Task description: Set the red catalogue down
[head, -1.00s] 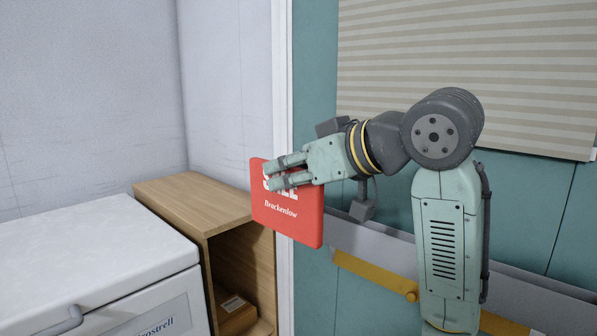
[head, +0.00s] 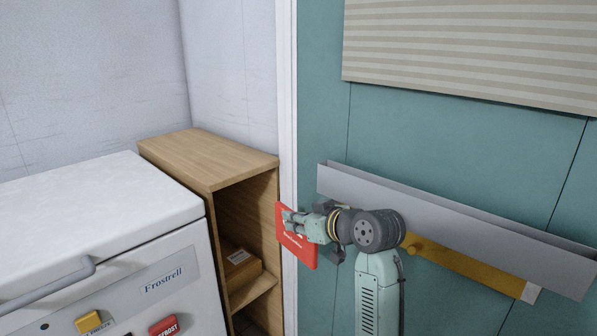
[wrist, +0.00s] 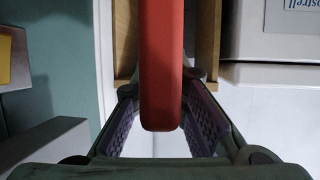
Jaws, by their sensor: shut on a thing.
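The red catalogue (head: 297,247) is upright with pale lettering on its face, in front of the open side of the wooden cabinet in the head view. My gripper (head: 291,219) is shut on its upper part, the fingers lying across the printed face. In the wrist view the catalogue (wrist: 161,80) shows edge-on as a red slab between my two gripper fingers (wrist: 162,100). The catalogue hangs in the air; no surface is seen touching it. Part of its print is hidden behind my fingers.
A wooden cabinet (head: 205,160) with a bare top stands at the left; a brown box (head: 240,264) lies on its inner shelf. A white freezer (head: 95,205) is left of it. A grey wall ledge (head: 450,222) and yellow bar (head: 470,268) are at the right.

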